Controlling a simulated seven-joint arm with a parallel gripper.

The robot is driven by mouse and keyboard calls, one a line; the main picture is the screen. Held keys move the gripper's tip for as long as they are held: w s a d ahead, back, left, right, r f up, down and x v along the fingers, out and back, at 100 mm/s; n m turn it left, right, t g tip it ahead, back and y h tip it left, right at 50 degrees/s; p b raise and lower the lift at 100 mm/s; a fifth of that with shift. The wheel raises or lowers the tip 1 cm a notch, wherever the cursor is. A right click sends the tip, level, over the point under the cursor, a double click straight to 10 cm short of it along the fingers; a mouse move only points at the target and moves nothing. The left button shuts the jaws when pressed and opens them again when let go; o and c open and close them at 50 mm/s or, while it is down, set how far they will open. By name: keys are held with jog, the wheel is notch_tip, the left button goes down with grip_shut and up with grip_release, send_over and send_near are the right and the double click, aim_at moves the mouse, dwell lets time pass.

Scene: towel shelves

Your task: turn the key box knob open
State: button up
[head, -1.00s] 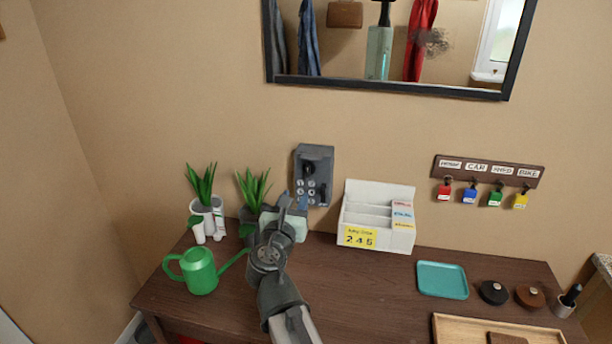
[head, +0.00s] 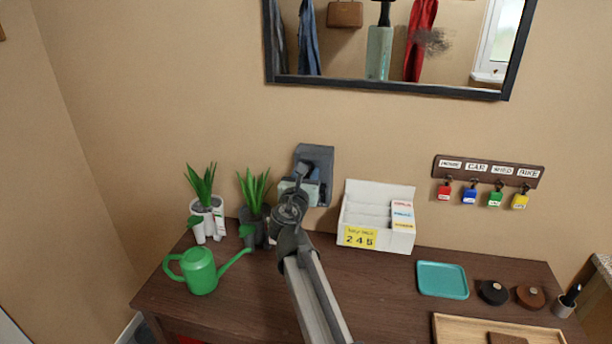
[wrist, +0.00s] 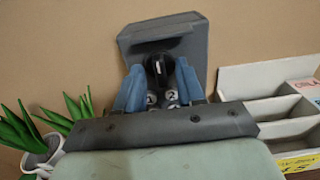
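The grey key box (head: 318,158) is on the wall above the desk, mostly covered by my arm in the head view. In the wrist view, the key box (wrist: 165,38) is straight ahead. Its dark round knob (wrist: 159,68), with a pale mark on it, sits above white number buttons (wrist: 171,95). My gripper (wrist: 160,78) has its two blue fingers apart, one on each side of the knob. I see no clear contact with the knob. In the head view my gripper (head: 308,184) is in front of the box; its fingertips are mostly hidden.
A white letter holder (head: 376,220) with a yellow 245 note stands right of the box. A potted plant (head: 254,205) and a green watering can (head: 199,270) are to the left. A teal tray (head: 442,280) lies right. A mirror (head: 390,88) hangs above.

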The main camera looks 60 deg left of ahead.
jog(key=shift+c, duration=0.4)
grip_shut()
jog(key=shift+m, duration=0.4)
jog(key=m, duration=1.7)
jog(key=shift+f, duration=0.1)
dwell(0.4)
